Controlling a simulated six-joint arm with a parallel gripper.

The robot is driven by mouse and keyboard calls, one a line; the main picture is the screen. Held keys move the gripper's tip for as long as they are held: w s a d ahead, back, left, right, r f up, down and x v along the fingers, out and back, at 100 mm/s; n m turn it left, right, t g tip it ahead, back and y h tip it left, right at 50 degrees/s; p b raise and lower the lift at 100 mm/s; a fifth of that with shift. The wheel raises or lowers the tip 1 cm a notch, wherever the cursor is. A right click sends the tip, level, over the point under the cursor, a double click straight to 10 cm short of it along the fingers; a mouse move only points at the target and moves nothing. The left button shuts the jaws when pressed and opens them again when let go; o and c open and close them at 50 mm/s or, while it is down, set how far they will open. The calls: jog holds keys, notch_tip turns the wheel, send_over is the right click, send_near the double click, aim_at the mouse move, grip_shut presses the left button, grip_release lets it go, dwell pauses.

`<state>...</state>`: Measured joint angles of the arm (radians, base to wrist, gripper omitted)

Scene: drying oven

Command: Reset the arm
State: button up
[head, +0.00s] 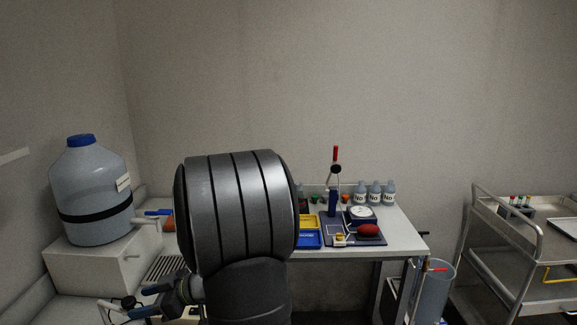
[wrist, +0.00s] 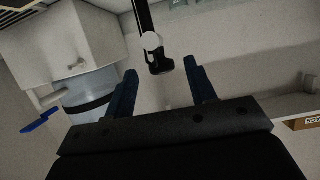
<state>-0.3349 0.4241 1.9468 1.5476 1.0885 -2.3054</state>
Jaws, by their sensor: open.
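My gripper (head: 143,301) shows at the lower left in the head view, beside the white bench unit. Its two blue fingers are spread apart in the wrist view (wrist: 161,75), with nothing held between them. A dark bar with a white ball (wrist: 152,41) shows past the fingertips in the wrist view; I cannot tell whether it is touched. My thick dark arm link (head: 240,205) fills the middle of the head view and hides part of the bench.
A large blue-capped jug (head: 90,195) with a tap stands on a white cabinet (head: 95,268) at left. A table (head: 400,238) holds bottles (head: 375,193), a blue tray (head: 308,240) and a red object (head: 368,230). A metal cart (head: 500,270) stands at right. The wall above is clear.

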aim_at(135, 302)
jog(key=x, duration=0.3)
jog(key=shift+a+r, duration=0.2)
jog(key=a+r+h, duration=0.4)
jog(key=a+h, duration=0.2)
jog(key=a, duration=0.8)
jog(key=shift+a+r, duration=0.2)
dwell(1.6)
